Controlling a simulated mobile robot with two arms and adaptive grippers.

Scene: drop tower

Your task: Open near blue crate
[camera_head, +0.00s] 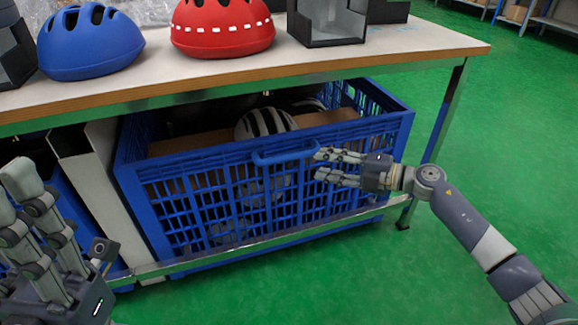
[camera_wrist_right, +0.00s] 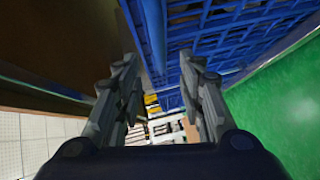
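A blue lattice crate (camera_head: 190,160) sits on the low shelf under the table. A blue handle bar (camera_head: 285,153) runs along the top of its front wall. My right gripper (camera_head: 318,165) is at the handle's right end, its fingers open and pointing left. I cannot tell whether the fingers touch the handle. My left gripper (camera_head: 20,185) is at the lower left, open and empty, fingers up.
The crate holds cardboard and a black-and-white helmet (camera_head: 265,122). A blue helmet (camera_head: 90,42), a red helmet (camera_head: 222,25) and a dark box (camera_head: 328,25) stand on the tabletop (camera_head: 430,42). A metal table leg (camera_head: 445,110) is right of the crate. Green floor (camera_head: 510,140) is clear at right.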

